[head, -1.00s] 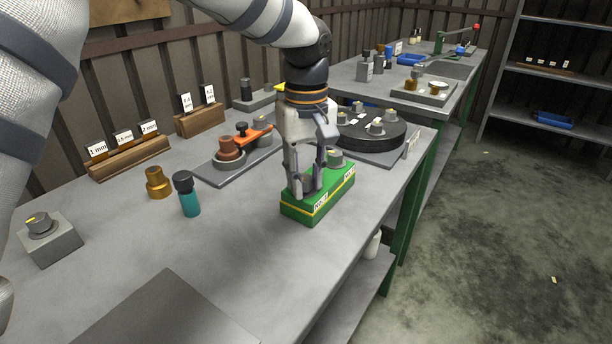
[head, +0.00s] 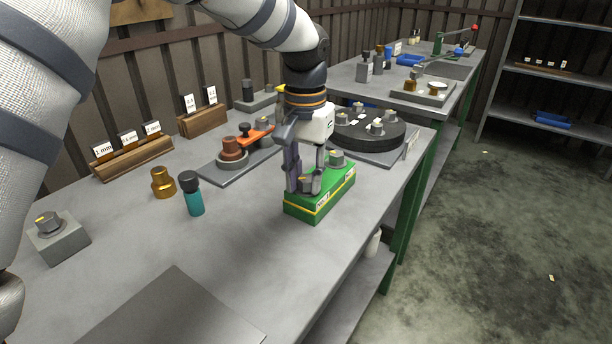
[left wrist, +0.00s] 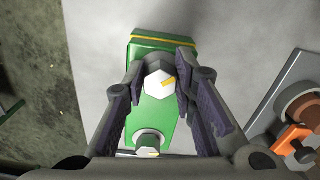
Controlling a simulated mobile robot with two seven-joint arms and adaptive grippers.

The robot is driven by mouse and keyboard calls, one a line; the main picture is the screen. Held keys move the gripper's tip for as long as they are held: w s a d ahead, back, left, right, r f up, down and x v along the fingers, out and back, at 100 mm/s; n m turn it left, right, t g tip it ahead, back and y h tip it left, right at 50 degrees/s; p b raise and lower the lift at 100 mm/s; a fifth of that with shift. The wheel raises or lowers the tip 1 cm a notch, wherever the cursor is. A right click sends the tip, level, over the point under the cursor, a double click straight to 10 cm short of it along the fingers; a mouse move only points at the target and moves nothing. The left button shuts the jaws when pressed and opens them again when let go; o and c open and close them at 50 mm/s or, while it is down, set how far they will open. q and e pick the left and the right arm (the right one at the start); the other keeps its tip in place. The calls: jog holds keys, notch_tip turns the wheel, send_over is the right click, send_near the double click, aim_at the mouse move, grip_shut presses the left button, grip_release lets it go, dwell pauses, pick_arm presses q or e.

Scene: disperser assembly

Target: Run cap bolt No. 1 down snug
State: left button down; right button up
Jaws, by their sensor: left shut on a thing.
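A green block (head: 318,203) with a yellow stripe stands near the bench's front edge. It carries two grey hex-headed bolts, each with a yellow mark on its head. My left gripper (head: 308,180) points down over the block's near end and is shut on the near bolt. In the left wrist view that bolt head (left wrist: 159,80) sits between the two fingertips (left wrist: 163,76). The other bolt (head: 336,158) stands free at the far end, and also shows in the left wrist view (left wrist: 148,143). White labels are on the block; their numbers are too small to read surely. My right gripper is out of view.
A teal bottle (head: 194,202) and a brass part (head: 163,185) stand left of the block. Behind are a plate with an orange clamp (head: 257,137) and a black round fixture (head: 365,138). A grey block with a bolt (head: 58,240) stands far left.

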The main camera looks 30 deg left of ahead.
aim_at(303, 180)
pick_arm(q)
jog(key=m, duration=0.4)
jog(key=shift+a+m, duration=0.15)
jog(key=shift+m, duration=0.15)
jog(key=shift+w+a+m, duration=0.1)
jog(key=shift+a+m, duration=0.05)
jog(key=shift+m, duration=2.35)
jog(key=c, duration=1.3)
grip_release()
notch_tip(303, 180, up, 12)
